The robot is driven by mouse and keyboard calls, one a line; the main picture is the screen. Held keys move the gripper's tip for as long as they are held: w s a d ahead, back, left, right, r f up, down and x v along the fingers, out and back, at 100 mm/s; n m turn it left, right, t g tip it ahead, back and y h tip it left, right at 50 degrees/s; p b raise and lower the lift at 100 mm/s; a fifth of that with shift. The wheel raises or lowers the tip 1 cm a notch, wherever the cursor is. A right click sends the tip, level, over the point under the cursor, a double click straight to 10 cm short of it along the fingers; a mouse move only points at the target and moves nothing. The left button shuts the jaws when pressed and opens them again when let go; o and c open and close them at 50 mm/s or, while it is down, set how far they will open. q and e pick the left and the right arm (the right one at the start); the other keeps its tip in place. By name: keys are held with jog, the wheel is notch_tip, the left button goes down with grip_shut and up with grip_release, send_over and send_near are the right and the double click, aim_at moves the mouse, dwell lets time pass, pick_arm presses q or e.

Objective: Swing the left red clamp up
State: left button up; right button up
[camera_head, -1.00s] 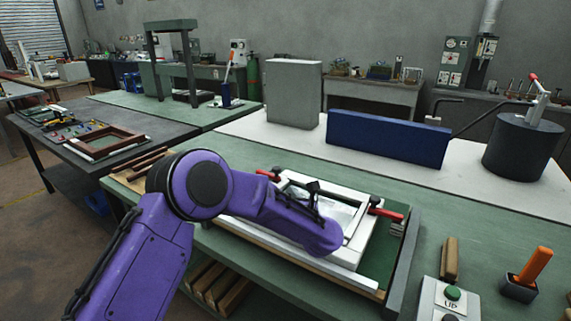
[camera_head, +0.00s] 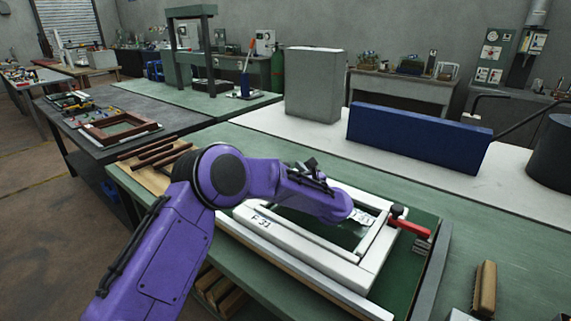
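A white frame marked F 31 (camera_head: 262,222) lies on the green bench in the middle. A red clamp (camera_head: 410,228) is at its right side, its handle lying low and pointing right. The left red clamp is not visible now; my purple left arm covers the frame's far left part. My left arm reaches in from the lower left, bent at the elbow, over the frame. Its gripper fingers cannot be made out behind the forearm. My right gripper is not in view.
A blue block (camera_head: 418,140) and a grey box (camera_head: 314,85) stand on the white surface (camera_head: 262,135) behind the frame. Wooden sticks (camera_head: 160,152) lie at the bench's left end. A wooden block (camera_head: 484,287) stands at the lower right.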

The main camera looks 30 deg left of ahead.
aim_at(288, 167)
pick_arm(q)
jog(key=x, duration=0.4)
jog(key=shift+w, duration=0.1)
grip_shut()
